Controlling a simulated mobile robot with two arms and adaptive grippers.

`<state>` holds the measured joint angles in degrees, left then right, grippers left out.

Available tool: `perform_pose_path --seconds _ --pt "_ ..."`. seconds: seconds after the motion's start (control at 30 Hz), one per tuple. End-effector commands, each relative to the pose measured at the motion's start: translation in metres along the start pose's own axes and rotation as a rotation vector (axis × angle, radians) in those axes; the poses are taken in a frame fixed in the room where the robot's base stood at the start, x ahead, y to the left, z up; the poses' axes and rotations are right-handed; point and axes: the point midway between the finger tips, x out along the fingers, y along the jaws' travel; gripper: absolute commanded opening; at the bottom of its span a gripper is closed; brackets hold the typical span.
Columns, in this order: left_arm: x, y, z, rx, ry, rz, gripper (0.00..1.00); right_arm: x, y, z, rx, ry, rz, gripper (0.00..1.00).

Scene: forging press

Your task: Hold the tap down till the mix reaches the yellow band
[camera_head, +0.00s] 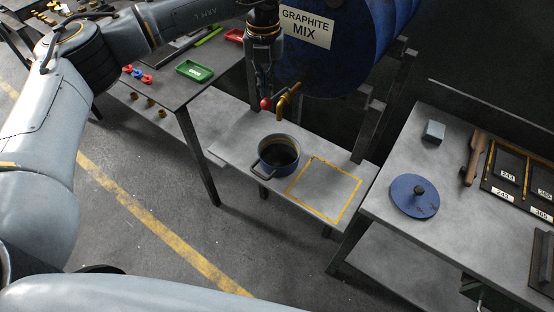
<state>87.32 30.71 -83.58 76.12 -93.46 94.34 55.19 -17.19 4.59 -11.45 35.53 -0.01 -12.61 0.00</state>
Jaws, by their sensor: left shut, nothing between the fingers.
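A blue drum (345,45) labelled "GRAPHITE MIX" lies at the top centre. A brass tap (284,103) with a red knob (266,104) comes out of its front. A dark blue pot (277,153) with side handles stands on the low bench, below the tap. Its inside is dark; I cannot make out the mix level or the yellow band clearly. My left gripper (266,92) is shut and empty, pointing down right above the red knob. I cannot tell whether it touches the knob. My right gripper is out of view.
A yellow-outlined square (325,189) on the low bench (235,119) is empty. A blue lid (414,196) lies on the right table (385,204), with a grey block (433,132) and numbered plates behind. Left table holds a green tray (195,71) and coloured rings.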

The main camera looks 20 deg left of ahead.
Motion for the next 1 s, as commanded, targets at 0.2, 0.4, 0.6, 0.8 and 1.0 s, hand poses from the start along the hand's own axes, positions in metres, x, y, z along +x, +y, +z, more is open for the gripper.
perform_pose_path --seconds 0.2,0.4,0.6,0.8,1.0 --pt "0.011 0.0 0.0 0.0 0.0 0.0 0.0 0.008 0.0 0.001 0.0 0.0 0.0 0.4" --pt "0.019 0.0 0.0 0.0 0.0 -0.001 0.0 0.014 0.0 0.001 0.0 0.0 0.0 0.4" --pt "0.027 0.0 0.0 0.0 0.001 -0.001 0.0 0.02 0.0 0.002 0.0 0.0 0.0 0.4" --pt "0.035 0.0 0.0 0.0 0.001 -0.001 0.0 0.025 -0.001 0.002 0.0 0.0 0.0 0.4" --pt "0.037 0.0 0.0 0.0 0.0 -0.001 0.0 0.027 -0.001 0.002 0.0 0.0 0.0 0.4"
